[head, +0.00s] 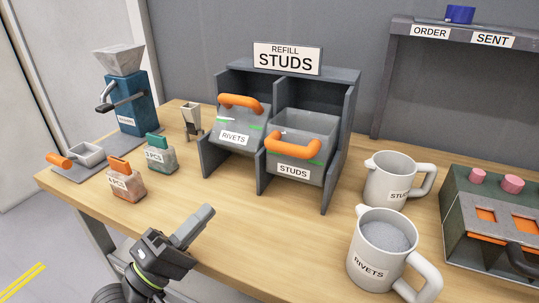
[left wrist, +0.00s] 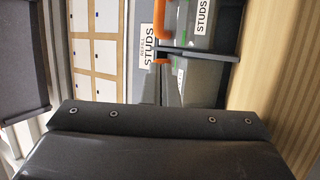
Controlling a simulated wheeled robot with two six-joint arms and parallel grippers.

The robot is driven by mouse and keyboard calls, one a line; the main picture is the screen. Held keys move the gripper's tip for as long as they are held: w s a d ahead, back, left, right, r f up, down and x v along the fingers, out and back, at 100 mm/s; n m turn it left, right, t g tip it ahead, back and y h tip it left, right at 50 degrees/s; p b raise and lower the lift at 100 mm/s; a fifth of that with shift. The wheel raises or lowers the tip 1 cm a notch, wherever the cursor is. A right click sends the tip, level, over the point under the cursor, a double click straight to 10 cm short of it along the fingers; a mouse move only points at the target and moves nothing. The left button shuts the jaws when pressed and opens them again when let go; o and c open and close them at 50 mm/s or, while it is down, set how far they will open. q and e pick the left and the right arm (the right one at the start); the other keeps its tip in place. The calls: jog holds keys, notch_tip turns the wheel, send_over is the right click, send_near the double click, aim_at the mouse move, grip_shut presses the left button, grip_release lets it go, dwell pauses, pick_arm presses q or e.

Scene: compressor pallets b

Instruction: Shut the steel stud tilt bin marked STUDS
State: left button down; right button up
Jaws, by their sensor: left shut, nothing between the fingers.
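The grey steel STUDS bin (head: 318,152) is the right one of two tilt bins in a dark housing. It is tilted forward, with its open top showing and an orange handle (head: 293,147) on its front. Its STUDS label (left wrist: 202,17) shows sideways at the top of the left wrist view, near an orange handle (left wrist: 163,32). My left gripper (head: 205,216) is shut and empty, above the table's front edge, in front of and lower left of the bins, apart from them. In the left wrist view my gripper's dark body fills the lower part. My right gripper is not in view.
The RIVETS bin (head: 232,128) sits left of the STUDS bin. A STUDS jug (head: 390,180) and a filled RIVETS jug (head: 372,262) stand at right. Bare table (head: 225,192) lies before the housing.

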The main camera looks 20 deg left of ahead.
pick_arm(q)
jog(key=shift+r, duration=0.3)
jog(key=shift+w+d+r+p, duration=0.2)
jog(key=shift+w+r+p, duration=0.05)
jog(key=shift+w+p, duration=0.3)
jog(key=shift+w+d+r+p, duration=0.2)
jog(key=shift+w+r+p, duration=0.1)
jog(key=shift+w+r, duration=0.1)
jog(key=p+x, duration=0.5)
jog(key=x, duration=0.6)
jog(key=shift+f+p, duration=0.25)
jog(key=shift+p, duration=0.1)
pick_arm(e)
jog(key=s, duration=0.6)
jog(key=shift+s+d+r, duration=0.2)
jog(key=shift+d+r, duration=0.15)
pick_arm(q)
jog(key=shift+w, duration=0.1)
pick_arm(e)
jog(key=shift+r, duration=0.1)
